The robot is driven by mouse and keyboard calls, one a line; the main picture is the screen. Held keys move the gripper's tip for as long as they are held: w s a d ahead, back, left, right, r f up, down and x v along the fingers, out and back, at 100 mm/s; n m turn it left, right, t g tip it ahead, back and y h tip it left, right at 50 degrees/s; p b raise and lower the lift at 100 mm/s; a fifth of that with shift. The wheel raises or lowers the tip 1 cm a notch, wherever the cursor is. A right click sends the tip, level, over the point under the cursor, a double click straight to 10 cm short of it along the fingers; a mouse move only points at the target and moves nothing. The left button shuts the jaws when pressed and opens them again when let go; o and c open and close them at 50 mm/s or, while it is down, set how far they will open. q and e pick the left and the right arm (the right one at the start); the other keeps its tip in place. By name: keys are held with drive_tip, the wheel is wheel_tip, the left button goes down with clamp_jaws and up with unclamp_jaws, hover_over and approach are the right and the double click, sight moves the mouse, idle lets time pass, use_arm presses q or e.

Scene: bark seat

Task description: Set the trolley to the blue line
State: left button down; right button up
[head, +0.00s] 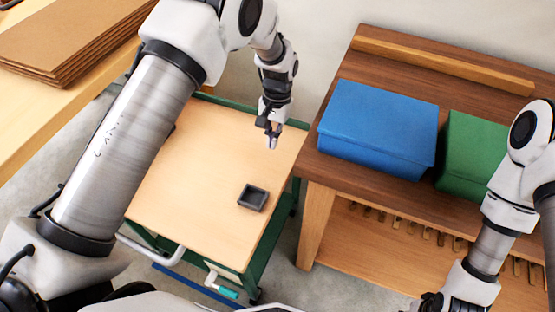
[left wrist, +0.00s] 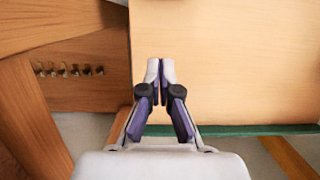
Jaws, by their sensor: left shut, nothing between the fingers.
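The trolley (head: 190,170) has a pale wooden top and a green frame; it stands on the grey floor left of the dark bench. A blue line (head: 190,283) shows on the floor by its near side, partly hidden. A grey bar handle (head: 150,252) and a teal-tipped lever (head: 228,293) are on that near side. My left gripper (head: 271,138) is shut and empty over the trolley's far right part.
A small dark tray (head: 253,197) sits on the trolley top. The dark bench (head: 345,185) carries a blue box (head: 378,130) and a green box (head: 470,150), with several hooks below. Brown boards (head: 75,40) lie on a wooden table at upper left.

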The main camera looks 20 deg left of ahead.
use_arm(q)
approach(263, 186)
drive_tip(key=f, duration=0.1)
drive_tip(key=w+f, duration=0.1)
drive_tip(key=f, duration=0.3)
drive_tip(key=shift+w, duration=0.4)
drive_tip(key=s, duration=0.2)
drive_tip(key=s+p, duration=0.1)
drive_tip(key=shift+s+a+f, duration=0.1)
drive_tip(key=shift+s+f, duration=0.05)
drive_tip(key=shift+f, duration=0.15)
drive_tip(key=shift+s, duration=0.45)
drive_tip(key=shift+f, duration=0.1)
use_arm(e)
drive_tip(key=shift+s+a+r, duration=0.15)
drive_tip(key=shift+r, duration=0.35)
drive_tip(key=shift+s+a+r, duration=0.1)
drive_tip(key=shift+a+r, duration=0.05)
drive_tip(key=shift+r, duration=0.35)
